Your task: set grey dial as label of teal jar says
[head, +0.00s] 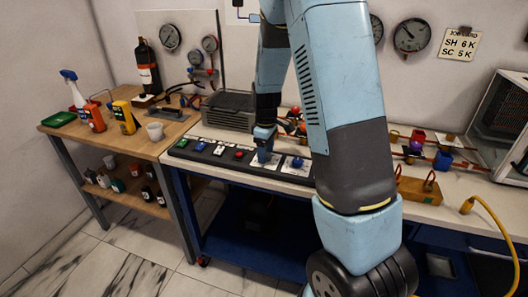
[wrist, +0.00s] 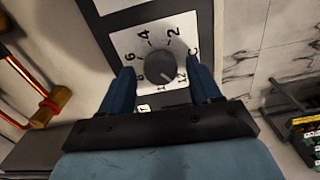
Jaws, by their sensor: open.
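The grey dial (wrist: 152,68) is a round knob on a white square plate with black numbers in the wrist view. Its setting is too unclear to read. My gripper (wrist: 163,78) is open, with one blue finger on each side of the dial; I cannot tell whether they touch it. In the head view my gripper (head: 264,143) points down over a white plate (head: 264,159) on the panel, hiding the knob. Several small jars stand on the lower shelf of the wooden bench, one dark greenish jar (head: 118,186) among them. I cannot tell which is teal, and no label is readable.
A second dial plate (head: 296,165) lies just right of my gripper. Coloured buttons (head: 219,150) line the panel to its left, and a grey ribbed box (head: 229,109) stands behind. A wall card (head: 460,44) reads SH 6 K, SC 5 K. My arm hides the middle of the bench.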

